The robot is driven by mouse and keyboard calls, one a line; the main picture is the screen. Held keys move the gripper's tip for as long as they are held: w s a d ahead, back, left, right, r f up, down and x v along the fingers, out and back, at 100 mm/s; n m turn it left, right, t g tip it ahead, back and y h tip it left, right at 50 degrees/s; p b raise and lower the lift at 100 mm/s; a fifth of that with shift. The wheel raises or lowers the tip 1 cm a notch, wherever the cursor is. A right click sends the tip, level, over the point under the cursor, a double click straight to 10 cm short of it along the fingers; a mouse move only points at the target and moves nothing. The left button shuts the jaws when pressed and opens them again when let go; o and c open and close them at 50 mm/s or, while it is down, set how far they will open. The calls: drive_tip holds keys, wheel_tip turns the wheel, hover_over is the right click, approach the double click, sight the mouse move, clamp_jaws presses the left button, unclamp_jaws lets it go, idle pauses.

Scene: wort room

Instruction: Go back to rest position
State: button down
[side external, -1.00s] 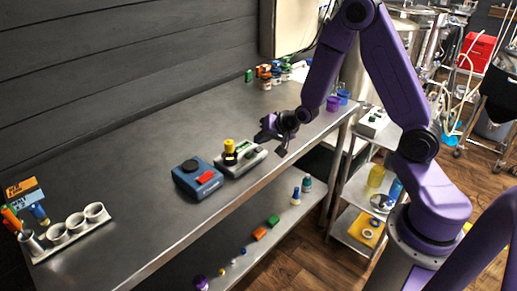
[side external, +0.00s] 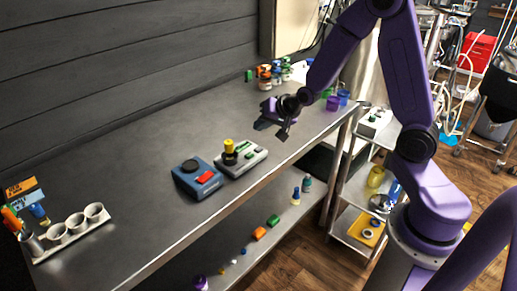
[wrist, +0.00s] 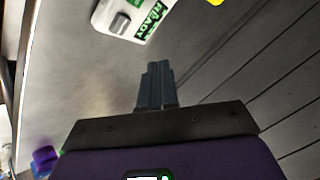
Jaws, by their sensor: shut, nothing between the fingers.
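My gripper (side external: 271,131) hangs above the grey metal bench (side external: 130,150), to the right of a grey device and apart from it. In the wrist view its fingers (wrist: 156,80) are together with nothing between them. The grey device (side external: 256,155) carries a black and yellow piece (side external: 229,150) on its left end. Part of it also shows at the top of the wrist view (wrist: 125,18), with a grey button and a green label.
A blue device (side external: 198,180) with a red button stands left of the grey one. A rack of white cups (side external: 75,230) is at the far left. Several small bottles (side external: 270,76) and purple and green cups (side external: 333,103) stand at the back right. A lower shelf (side external: 225,255) holds small items.

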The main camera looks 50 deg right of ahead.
idle(0.4)
drive_tip(key=s+a+r+n+g+y, duration=0.1)
drive_tip(key=s+a+r+n+g, duration=0.15)
drive_tip(key=s+a+n, duration=0.5)
drive_tip(key=s+a+r+n+g+y, duration=0.1)
drive_tip(key=s+a+n+g, duration=0.3)
drive_tip(key=s, duration=0.6)
drive_tip(key=s+d+r+n+g+h, duration=0.1)
drive_tip(key=s+n, duration=0.3)
drive_tip(key=s, duration=0.4)
drive_tip(key=s+d+r+n+g+h, duration=0.1)
drive_tip(key=s+n, duration=0.4)
drive_tip(key=s, duration=0.3)
drive_tip(key=shift+r+h, duration=0.3)
drive_tip(key=shift+r, duration=0.1)
